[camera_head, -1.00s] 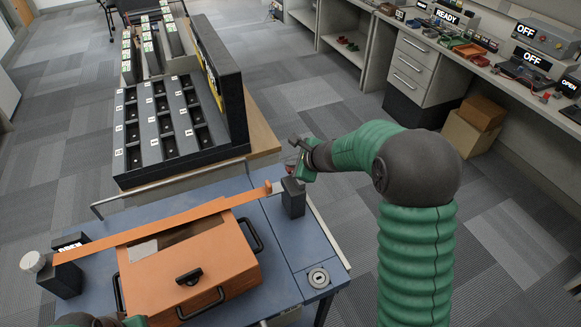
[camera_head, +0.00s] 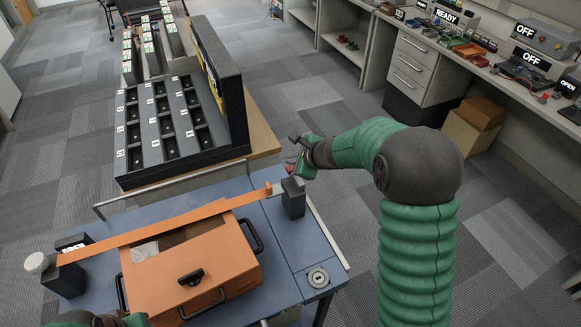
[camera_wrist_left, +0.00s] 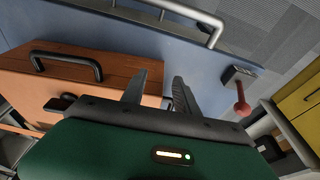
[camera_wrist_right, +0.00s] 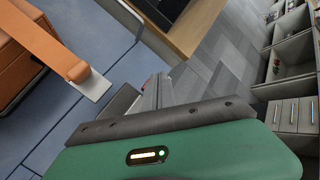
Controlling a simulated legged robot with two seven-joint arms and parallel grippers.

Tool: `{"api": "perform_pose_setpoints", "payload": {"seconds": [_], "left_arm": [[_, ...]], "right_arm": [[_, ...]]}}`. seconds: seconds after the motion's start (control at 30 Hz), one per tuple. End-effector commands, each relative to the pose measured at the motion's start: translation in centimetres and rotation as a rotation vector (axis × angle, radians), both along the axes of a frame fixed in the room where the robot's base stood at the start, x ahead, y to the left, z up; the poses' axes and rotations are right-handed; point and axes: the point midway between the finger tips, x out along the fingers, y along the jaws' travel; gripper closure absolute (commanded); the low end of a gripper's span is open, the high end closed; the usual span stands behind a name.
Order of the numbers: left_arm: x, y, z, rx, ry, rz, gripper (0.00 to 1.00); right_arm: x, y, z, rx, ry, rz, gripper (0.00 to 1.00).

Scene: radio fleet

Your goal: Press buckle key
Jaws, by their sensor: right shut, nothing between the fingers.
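The grey buckle block (camera_head: 293,199) stands upright on the blue bench at the right end of the orange strap (camera_head: 170,222). The strap's metal tongue points at the block; whether it is inserted is unclear. In the right wrist view the metal tongue (camera_wrist_right: 94,86) shows beyond the strap's end. My right gripper (camera_head: 297,152) is shut and empty, just above and behind the block; contact with a key cannot be seen. My left gripper (camera_wrist_left: 157,92) is open and empty near the orange case; in the head view it is mostly cut off at bottom left.
The orange case (camera_head: 190,265) with black handles sits under the strap. A dark block with a white knob (camera_head: 37,263) and a label stands at the strap's left end. A black slotted rack (camera_head: 160,130) stands behind. A round lock (camera_head: 318,278) sits front right.

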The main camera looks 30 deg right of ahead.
Motion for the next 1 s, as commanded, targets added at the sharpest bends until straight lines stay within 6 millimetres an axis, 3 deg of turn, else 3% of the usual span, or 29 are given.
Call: {"api": "perform_pose_setpoints", "payload": {"seconds": [0.5, 1.0], "left_arm": [[0.0, 0.0, 4.5, 0.000, 0.000, 0.000, 0.64], [0.0, 0.0, 4.4, 0.000, 0.000, 0.000, 0.64]], "right_arm": [[0.0, 0.0, 5.1, -0.001, -0.001, 0.000, 1.00], [0.0, 0.0, 5.0, -0.001, 0.000, 0.001, 1.00]]}}
